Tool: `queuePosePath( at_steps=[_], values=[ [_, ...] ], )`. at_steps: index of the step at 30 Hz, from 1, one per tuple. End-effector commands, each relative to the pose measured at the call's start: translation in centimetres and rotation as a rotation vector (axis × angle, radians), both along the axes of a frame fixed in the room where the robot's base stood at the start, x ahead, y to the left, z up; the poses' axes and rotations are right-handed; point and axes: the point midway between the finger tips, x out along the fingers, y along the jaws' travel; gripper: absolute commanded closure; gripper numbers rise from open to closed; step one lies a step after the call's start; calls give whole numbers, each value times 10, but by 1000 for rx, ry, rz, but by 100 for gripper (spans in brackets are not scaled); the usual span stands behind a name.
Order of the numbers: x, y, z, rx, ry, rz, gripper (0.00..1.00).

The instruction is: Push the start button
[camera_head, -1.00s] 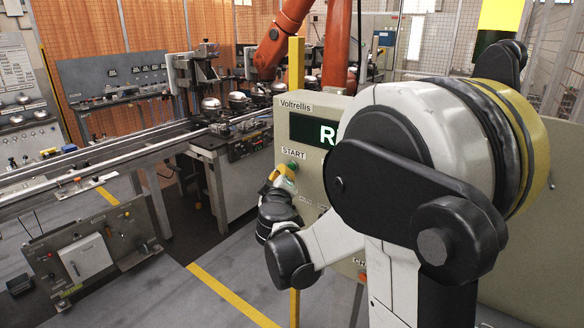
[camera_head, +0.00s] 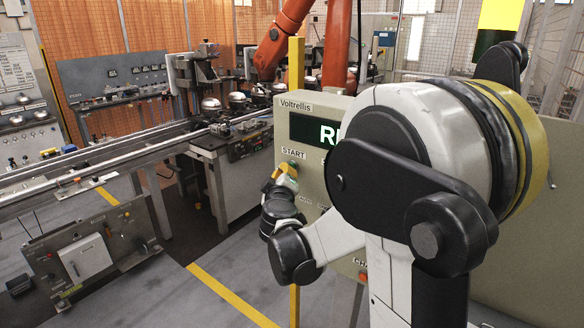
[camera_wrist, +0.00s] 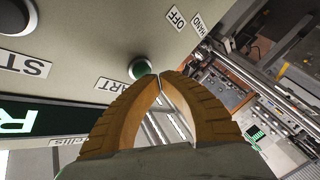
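The green start button (camera_wrist: 141,67) sits in a light ring on the beige control panel, beside a START label partly hidden by a finger in the wrist view. In the head view the START label (camera_head: 290,153) is plain, with a bit of the button (camera_head: 293,165) below it. My gripper (camera_wrist: 160,76) has two orange ribbed fingers, with their tips together and nothing between them. The tips are right beside the button's lower edge in the wrist view; I cannot tell if they touch it. My gripper (camera_head: 284,177) is small and partly hidden in the head view.
The panel's lit display (camera_head: 318,132) is partly covered by my arm. A STOP-side label (camera_wrist: 22,66) and OFF/HAND labels (camera_wrist: 176,18) flank the button. A yellow post (camera_head: 296,70) stands behind the panel.

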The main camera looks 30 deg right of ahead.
Motion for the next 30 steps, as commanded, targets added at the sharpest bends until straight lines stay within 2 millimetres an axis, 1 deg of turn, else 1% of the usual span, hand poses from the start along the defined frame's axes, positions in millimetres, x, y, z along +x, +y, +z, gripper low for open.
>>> queuePosePath(
  at_steps=[24,30],
  values=[
    [4,-9,0,0,-1,1,100],
    [3,-7,0,0,0,0,100]
  ],
)
